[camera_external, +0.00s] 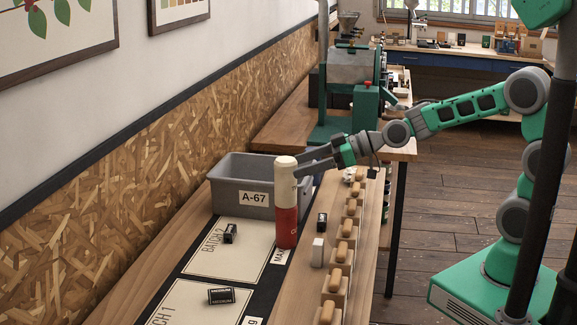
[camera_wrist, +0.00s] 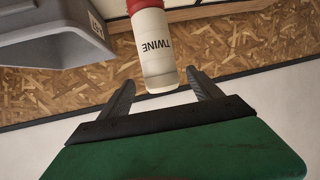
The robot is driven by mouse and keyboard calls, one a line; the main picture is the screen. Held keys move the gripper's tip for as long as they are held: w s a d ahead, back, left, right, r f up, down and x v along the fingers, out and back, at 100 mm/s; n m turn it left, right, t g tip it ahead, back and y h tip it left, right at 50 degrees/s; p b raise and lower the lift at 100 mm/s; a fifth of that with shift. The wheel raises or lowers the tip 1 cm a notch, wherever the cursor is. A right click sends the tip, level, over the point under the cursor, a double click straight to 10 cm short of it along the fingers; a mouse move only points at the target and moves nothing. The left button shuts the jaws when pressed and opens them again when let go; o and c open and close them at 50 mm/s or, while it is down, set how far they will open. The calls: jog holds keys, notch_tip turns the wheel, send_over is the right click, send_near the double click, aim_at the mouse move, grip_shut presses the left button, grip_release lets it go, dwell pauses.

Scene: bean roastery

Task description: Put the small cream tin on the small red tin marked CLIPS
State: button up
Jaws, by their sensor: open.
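The small cream tin (camera_external: 286,182), marked TWINE in the wrist view (camera_wrist: 157,50), stands upright on top of the small red tin (camera_external: 285,228). The two look lined up and touching, and the red tin stands on the bench with part of its lettering showing. In the wrist view the red tin (camera_wrist: 146,5) shows only at the top edge. My gripper (camera_external: 298,167) is open at the cream tin's upper part. In the wrist view its fingertips (camera_wrist: 160,80) lie on either side of the tin's end, with small gaps visible.
A grey crate (camera_external: 228,205) marked A-67 stands close behind the tins. Small black boxes (camera_external: 221,296) lie on the batch mats (camera_external: 190,310). A white block (camera_external: 318,253) and a row of wooden-handled items (camera_external: 343,252) stand to the right.

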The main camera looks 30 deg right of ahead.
jog(key=s+d+f+m+g+h, duration=0.1)
jog(key=s+d+f+m+h, duration=0.2)
jog(key=d, duration=0.8)
jog(key=s+d+f+m+g+h, duration=0.2)
jog(key=s+d+f+m+h, duration=0.2)
jog(key=s+d, duration=0.4)
jog(key=s+d+f+m+g+h, duration=0.1)
jog(key=s+d+f+m+h, duration=0.2)
jog(key=d, duration=1.1)
jog(key=s+m+h, duration=0.1)
jog(key=s, duration=0.1)
jog(key=shift+s+f+h, duration=0.3)
jog(key=shift+s+f, duration=0.1)
